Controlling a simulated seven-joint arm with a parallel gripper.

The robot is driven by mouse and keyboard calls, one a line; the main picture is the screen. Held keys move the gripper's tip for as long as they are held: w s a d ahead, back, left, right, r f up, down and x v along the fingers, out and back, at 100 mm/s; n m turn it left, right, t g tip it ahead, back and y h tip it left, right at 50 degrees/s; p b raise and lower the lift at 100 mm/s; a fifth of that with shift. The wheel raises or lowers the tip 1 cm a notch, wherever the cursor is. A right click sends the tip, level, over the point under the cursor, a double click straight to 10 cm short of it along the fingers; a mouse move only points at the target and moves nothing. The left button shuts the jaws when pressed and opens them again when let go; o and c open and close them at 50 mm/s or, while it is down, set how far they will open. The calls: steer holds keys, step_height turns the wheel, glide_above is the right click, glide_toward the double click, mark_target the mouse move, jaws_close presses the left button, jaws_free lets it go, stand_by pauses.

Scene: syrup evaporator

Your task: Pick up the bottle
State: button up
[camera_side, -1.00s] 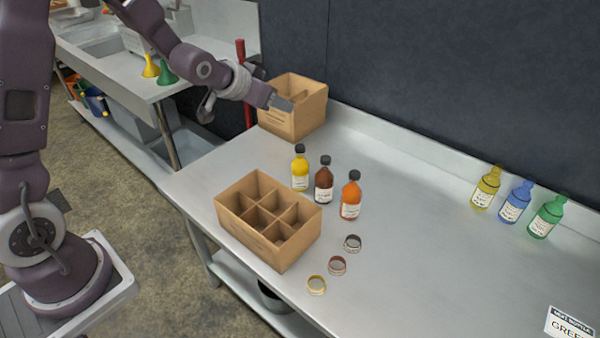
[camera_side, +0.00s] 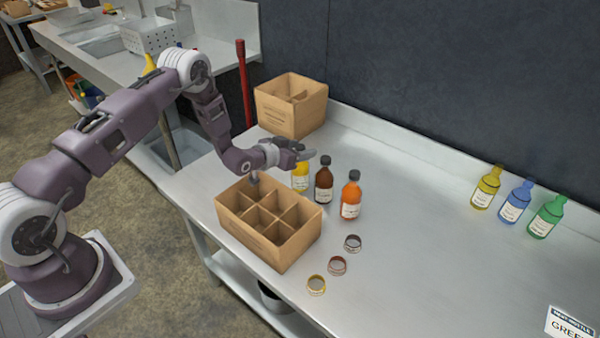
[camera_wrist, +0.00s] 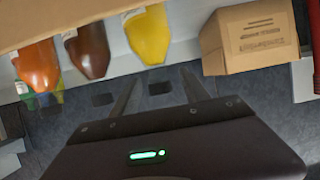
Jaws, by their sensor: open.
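My gripper (camera_side: 303,154) is open and empty, above the row of front bottles. It covers the top of the yellow bottle (camera_side: 300,180). The brown bottle (camera_side: 324,182) and orange bottle (camera_side: 350,198) stand upright to its right, with dark caps. At the back right stand another yellow bottle (camera_side: 486,188), a blue bottle (camera_side: 515,203) and a green bottle (camera_side: 546,218).
A divided cardboard crate (camera_side: 268,247) with empty compartments is below my forearm. Another box (camera_side: 303,110) stands at the back left, near a red post (camera_side: 243,90). Several rings lie in front. A card (camera_side: 570,325) reading "GREE", cut off, is at lower right. The table's middle right is clear.

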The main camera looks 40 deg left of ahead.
jaws_close()
stand_by(1.4)
